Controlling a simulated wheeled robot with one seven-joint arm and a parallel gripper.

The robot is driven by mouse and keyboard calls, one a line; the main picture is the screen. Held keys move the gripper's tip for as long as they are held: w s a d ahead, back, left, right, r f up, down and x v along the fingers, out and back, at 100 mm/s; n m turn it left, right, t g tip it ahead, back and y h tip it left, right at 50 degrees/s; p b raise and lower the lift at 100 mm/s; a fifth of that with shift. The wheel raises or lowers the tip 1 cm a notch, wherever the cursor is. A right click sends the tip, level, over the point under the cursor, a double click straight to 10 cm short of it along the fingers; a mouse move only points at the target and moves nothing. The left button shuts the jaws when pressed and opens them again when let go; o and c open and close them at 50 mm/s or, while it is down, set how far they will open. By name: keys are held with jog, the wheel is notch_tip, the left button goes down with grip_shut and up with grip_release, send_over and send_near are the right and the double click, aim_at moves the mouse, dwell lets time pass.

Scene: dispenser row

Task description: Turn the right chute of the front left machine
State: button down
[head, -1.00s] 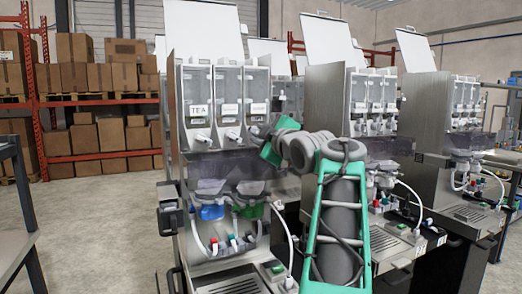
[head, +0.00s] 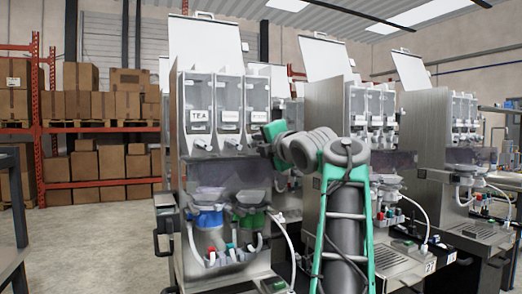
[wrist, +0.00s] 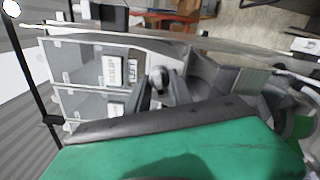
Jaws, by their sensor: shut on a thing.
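The front left machine (head: 215,175) has three clear canisters in a row, the left one labelled TEA. Its left chute (head: 202,143) and middle chute (head: 233,141) are in plain view under their canisters. The right chute is hidden behind my wrist in the head view. In the wrist view, a grey chute (wrist: 158,77) sits between the two dark fingers of my gripper (wrist: 161,90), which is shut on it. Two labelled canisters (wrist: 85,62) show to its left there. The head view hides my fingers. How far the chute is turned cannot be told.
Below the canisters are a smoky clear panel, a blue cup-shaped part (head: 208,218) and a green one (head: 250,220), with white hoses. Two similar machines (head: 370,120) stand to the right, close to my arm. Open floor (head: 100,235) lies to the left.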

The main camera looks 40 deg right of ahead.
jog(key=shift+n+b, duration=0.3)
jog(key=shift+n, duration=0.6)
jog(key=c, duration=1.5)
grip_release()
jog(key=b+v, duration=0.1)
jog(key=v, duration=0.6)
jog(key=shift+s+a, duration=0.1)
jog(key=shift+s, duration=0.3)
